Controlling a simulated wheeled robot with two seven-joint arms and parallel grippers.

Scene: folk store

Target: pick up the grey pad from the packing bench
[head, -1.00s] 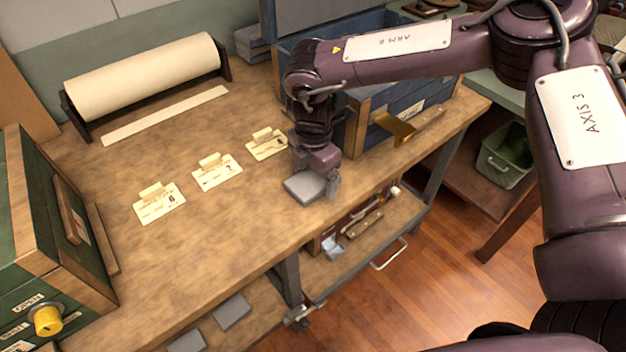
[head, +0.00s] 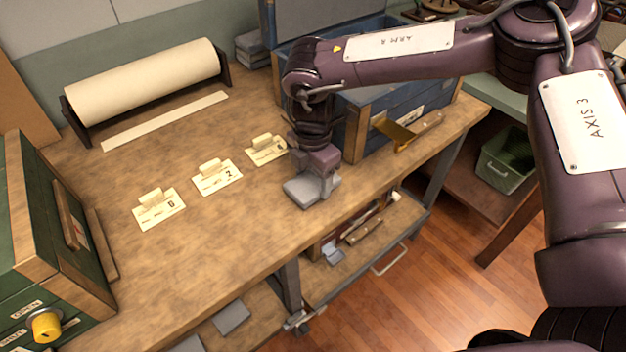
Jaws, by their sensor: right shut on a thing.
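The grey pad (head: 302,198) lies on the packing bench (head: 190,255) near its front edge, in front of the blue box. My right gripper (head: 312,187) points down over the pad, with its fingers around it. The gripper is shut on the pad, which looks still at bench height; I cannot tell whether it touches the top. My left gripper is not in view.
Several numbered cards (head: 217,177) stand left of the pad. A blue box (head: 372,125) stands close behind my right gripper. A paper roll (head: 145,80) is at the back, a green box (head: 45,240) at the left.

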